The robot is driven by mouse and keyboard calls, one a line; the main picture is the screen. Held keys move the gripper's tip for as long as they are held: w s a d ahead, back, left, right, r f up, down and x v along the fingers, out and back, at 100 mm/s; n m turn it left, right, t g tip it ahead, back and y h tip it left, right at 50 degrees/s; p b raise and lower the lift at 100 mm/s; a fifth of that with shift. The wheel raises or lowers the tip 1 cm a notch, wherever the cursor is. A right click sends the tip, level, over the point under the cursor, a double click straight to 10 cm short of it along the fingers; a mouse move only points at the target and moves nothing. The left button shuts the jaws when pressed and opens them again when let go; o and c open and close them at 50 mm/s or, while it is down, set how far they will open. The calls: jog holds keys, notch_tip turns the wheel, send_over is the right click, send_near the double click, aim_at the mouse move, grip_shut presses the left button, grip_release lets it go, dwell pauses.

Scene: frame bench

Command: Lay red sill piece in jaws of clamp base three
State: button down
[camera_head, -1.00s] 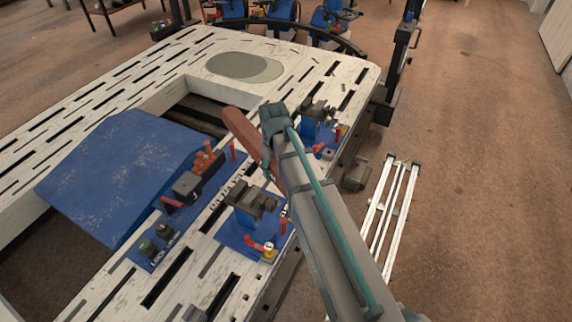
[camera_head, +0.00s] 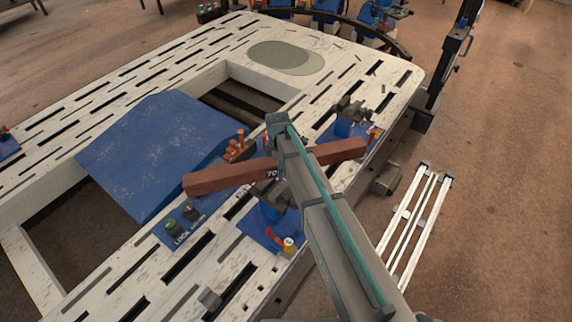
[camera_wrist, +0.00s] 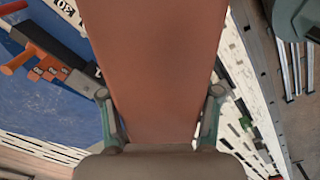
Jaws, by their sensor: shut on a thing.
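The red sill piece (camera_head: 225,178) is a long reddish-brown bar, held crosswise under my arm above the table edge; dark marking shows near its middle. In the wrist view the sill piece (camera_wrist: 165,60) fills the middle, between the two fingers of my gripper (camera_wrist: 161,110), which is shut on it. In the head view my arm hides the fingers. A near clamp base (camera_head: 262,232), blue with dark grey jaws, is partly hidden under the bar and arm. A far clamp base (camera_head: 343,126) stands beyond the bar. I cannot tell which is number three.
Orange-handled parts (camera_head: 238,150) stand beside the bar. The slotted white table (camera_head: 110,262) has open wells. White rails (camera_head: 415,220) lie at the right, off the table.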

jog(key=n, duration=0.1)
jog(key=w+a+f+n, duration=0.1)
jog(key=a+n, duration=0.1)
jog(key=n, duration=0.1)
jog(key=shift+w+f, duration=0.25)
jog(key=shift+f, duration=0.05)
jog(key=shift+w+a+f+n, duration=0.25)
jog(key=shift+a+f+n, duration=0.1)
jog(key=shift+n, duration=0.5)
jog(key=shift+w+a+f+n, duration=0.2)
jog(key=shift+f+n, duration=0.15)
jog(key=shift+n, duration=0.5)
jog(key=shift+f, duration=0.15)
jog(key=shift+f+b, duration=2.3)
jog(key=shift+f, duration=1.85)
